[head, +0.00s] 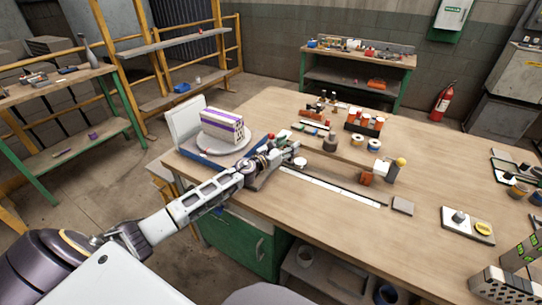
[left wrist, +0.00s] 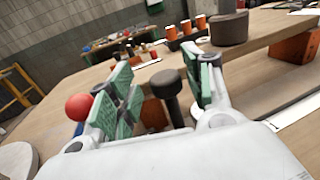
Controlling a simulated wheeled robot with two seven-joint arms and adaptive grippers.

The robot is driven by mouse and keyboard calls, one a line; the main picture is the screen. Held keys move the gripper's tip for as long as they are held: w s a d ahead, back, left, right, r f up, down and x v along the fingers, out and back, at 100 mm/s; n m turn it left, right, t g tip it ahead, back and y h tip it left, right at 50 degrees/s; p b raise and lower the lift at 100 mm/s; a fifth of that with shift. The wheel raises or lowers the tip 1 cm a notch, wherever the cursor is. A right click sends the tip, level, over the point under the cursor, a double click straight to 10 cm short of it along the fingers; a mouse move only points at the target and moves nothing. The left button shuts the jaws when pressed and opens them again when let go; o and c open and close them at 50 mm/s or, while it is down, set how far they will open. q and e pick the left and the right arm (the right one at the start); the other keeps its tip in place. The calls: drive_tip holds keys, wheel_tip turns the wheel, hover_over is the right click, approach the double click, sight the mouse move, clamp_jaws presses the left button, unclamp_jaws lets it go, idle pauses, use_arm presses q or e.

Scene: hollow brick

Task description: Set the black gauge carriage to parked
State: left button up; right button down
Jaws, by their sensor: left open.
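My left gripper (head: 291,153) is over the left end of a long dark rail (head: 350,190) with a white scale strip (head: 345,188) along it. In the left wrist view the left gripper (left wrist: 165,92) is open, its green pads on either side of a black knob (left wrist: 169,88) on a stem. Gaps show between knob and pads. The knob appears to belong to the black gauge carriage; the gripper hides its base, and I cannot make the carriage out in the head view. My right gripper is not in view.
A brick with purple stripes (head: 223,125) sits on a round plate at the left. An orange block (head: 367,178) stands by the rail and a yellow knob (head: 401,162) behind it. Pots and small parts stand farther back.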

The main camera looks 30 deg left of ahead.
use_arm(q)
drive_tip(key=v, duration=1.1)
idle(0.7)
drive_tip(key=shift+r, duration=0.1)
idle(0.6)
